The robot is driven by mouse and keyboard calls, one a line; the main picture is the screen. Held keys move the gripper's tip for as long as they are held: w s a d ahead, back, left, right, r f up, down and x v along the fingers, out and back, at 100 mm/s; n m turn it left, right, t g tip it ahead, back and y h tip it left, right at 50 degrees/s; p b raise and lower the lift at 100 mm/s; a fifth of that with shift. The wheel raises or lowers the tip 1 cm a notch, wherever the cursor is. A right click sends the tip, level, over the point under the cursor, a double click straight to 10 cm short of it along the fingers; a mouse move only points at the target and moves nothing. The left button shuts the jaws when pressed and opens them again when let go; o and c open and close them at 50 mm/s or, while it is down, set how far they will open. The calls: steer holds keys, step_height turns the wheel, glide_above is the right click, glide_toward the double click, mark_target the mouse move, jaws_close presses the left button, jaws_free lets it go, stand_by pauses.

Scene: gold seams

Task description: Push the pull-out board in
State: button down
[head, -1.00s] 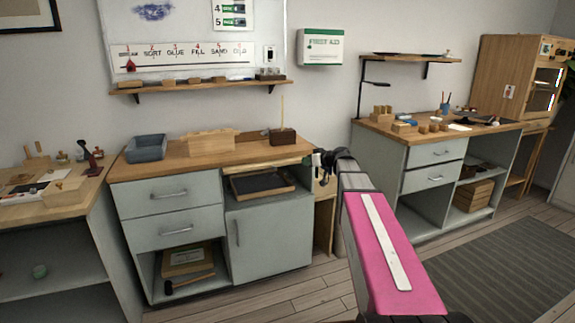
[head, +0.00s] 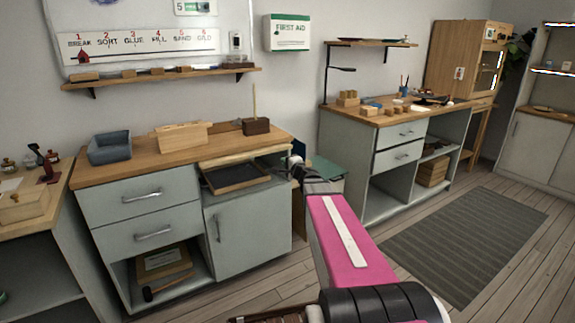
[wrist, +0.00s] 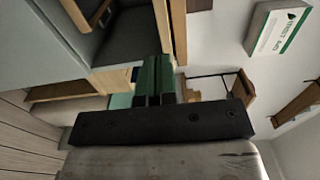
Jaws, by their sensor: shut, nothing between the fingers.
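The pull-out board (head: 243,153) is a pale wooden slab just under the counter top of the grey-green cabinet, at its right half. Its front edge sticks out past the counter, above a dark wood-rimmed tray (head: 236,178). My gripper (head: 292,162) is at the cabinet's right front corner, right of the board. I see no clear contact between them. In the wrist view my green fingers (wrist: 153,80) are together and empty. The dark tray also shows at the wrist view's upper left (wrist: 112,35); I cannot clearly make out the board there.
A blue-grey bin (head: 109,147), a wooden block (head: 180,136) and a dark holder (head: 256,126) stand on the counter (head: 130,165). A second workbench (head: 385,118) stands to the right. Floor (head: 490,245) and a striped mat (head: 460,240) lie clear in front of it.

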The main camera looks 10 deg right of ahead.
mark_target(272, 152)
steer(key=x, duration=1)
steer(key=shift+w, duration=0.1)
